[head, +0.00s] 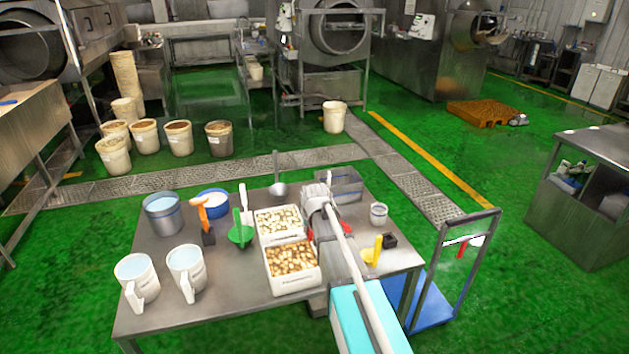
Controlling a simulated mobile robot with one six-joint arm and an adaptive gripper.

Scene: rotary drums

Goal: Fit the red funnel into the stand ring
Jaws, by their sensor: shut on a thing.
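A red piece (345,231), apparently the red funnel, shows just right of my arm over the steel table, mostly hidden behind the arm. My gripper (322,212) is over the middle of the table, beside the white bins. The arm hides its fingertips, so the grip itself does not show; I take it as shut on the red funnel. I cannot make out the stand ring for certain; it may be hidden behind my arm.
Two white bins (289,289) of pale pieces stand left of my arm. White jugs (137,281), a steel pot (163,215) and a blue-rimmed bowl (212,205) are further left. A grey tray (346,184), small cup (378,214) and yellow scoop (373,250) are near the right. A cart (440,285) adjoins the table.

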